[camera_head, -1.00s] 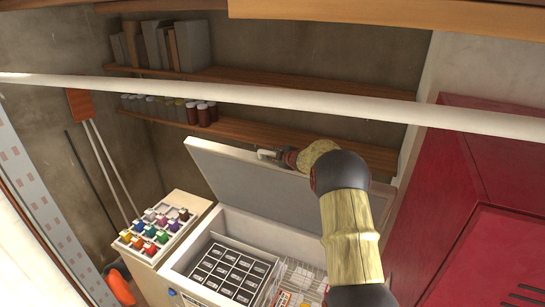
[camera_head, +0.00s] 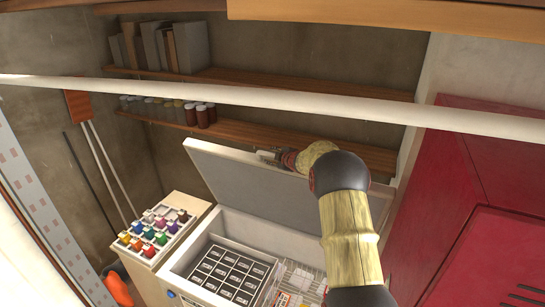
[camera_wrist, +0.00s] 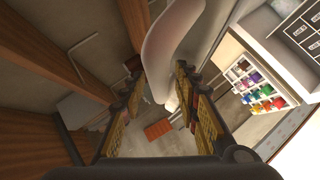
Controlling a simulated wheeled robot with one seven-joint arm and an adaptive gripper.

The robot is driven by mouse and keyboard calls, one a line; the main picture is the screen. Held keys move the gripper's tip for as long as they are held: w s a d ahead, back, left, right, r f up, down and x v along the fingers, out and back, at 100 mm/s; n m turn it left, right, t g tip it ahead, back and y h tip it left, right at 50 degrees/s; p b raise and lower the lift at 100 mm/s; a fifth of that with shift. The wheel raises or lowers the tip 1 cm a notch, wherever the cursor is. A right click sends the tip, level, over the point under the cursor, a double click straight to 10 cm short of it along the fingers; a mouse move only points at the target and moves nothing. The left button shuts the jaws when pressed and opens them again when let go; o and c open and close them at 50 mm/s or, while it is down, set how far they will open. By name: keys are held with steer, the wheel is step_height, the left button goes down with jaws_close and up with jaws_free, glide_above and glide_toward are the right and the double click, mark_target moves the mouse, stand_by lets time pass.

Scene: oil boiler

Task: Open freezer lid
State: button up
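The freezer (camera_head: 185,262) is a white chest in the lower middle of the head view. Its lid (camera_head: 240,180) stands raised and tilted back, so the inside shows. My gripper (camera_head: 271,155) is at the lid's upper edge, beside a small pale part that looks like the handle. In the wrist view my gripper (camera_wrist: 160,78) has its two yellow-and-black fingers apart. A curved white piece (camera_wrist: 168,45), probably the lid's handle, reaches between the fingertips. I cannot tell whether the fingers touch it. My arm hides the lid's right part.
Inside the freezer are a dark divided rack (camera_head: 231,275) and a wire basket (camera_head: 300,277). A stand with colored bottles (camera_head: 157,230) is at its left. Wall shelves (camera_head: 250,130) run behind the lid. A red cabinet (camera_head: 470,200) stands at right. A white pipe (camera_head: 250,95) crosses the view.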

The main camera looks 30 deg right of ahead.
steer(key=v, duration=1.1)
steer(key=shift+s, duration=0.35)
steer(key=shift+r, duration=0.1)
steer(key=s+d+f+m+g+h, duration=0.4)
steer(key=s+d+f+m, duration=0.2)
steer(key=s+f, duration=0.2)
steer(key=s+a+f+m+g+b, duration=0.2)
steer(key=s+m+g+b, duration=0.15)
steer(key=s, duration=0.55)
steer(key=s+a+f+m+y+b, duration=0.1)
steer(key=s+a+f+b, duration=0.5)
steer(key=s+a+b, duration=0.4)
steer(key=s+a+f+y+b, duration=0.2)
steer(key=s+a+f+b, duration=0.4)
steer(key=s+a+b, duration=0.4)
steer(key=s+a+f+m+y+b, duration=0.1)
steer(key=s+a+f+b, duration=0.5)
steer(key=a, duration=1.1)
steer(key=s+b, duration=0.4)
steer(key=b, duration=0.1)
steer(key=shift+s+a+f+m+y, duration=0.15)
steer(key=shift+s+f+m+y, duration=0.15)
steer(key=shift+s+f+m, duration=0.1)
